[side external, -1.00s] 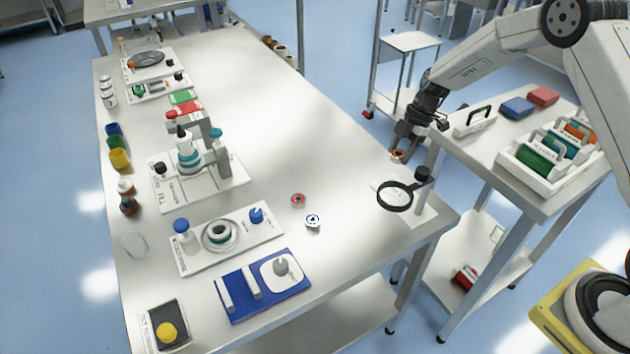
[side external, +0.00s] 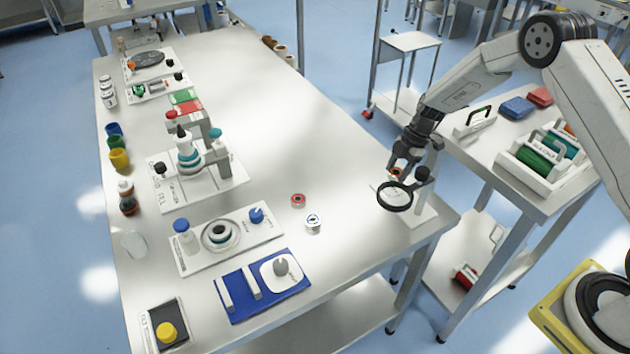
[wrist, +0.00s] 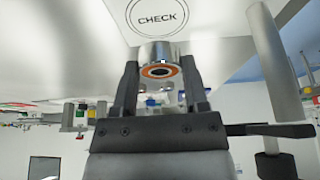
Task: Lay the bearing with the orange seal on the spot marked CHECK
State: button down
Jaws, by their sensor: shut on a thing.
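The bearing with the orange seal (wrist: 160,64) is a short metal ring between the two fingers of my gripper (wrist: 158,80) in the wrist view. My gripper is shut on it. In the side view the bearing (side external: 396,172) shows small at the fingertips of my gripper (side external: 399,168), just behind the magnifier ring. The CHECK spot (wrist: 162,16), a black circle with lettering on a white surface, shows beyond the bearing in the wrist view. In the side view it is mostly hidden around the magnifier and gripper. The bearing looks apart from the spot.
A magnifier (side external: 395,197) on a black-topped post stands close to my gripper on a white plate (side external: 418,215). A red-sealed bearing (side external: 298,200) and a white-and-dark round part (side external: 313,222) lie left of it. The table's middle is clear.

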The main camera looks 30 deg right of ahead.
aim_at(396, 179)
jog(key=shift+f, duration=0.1)
jog(key=shift+f, duration=1.75)
jog(key=shift+f, duration=0.15)
jog(key=shift+c, duration=0.5)
grip_release()
jog(key=v, duration=1.2)
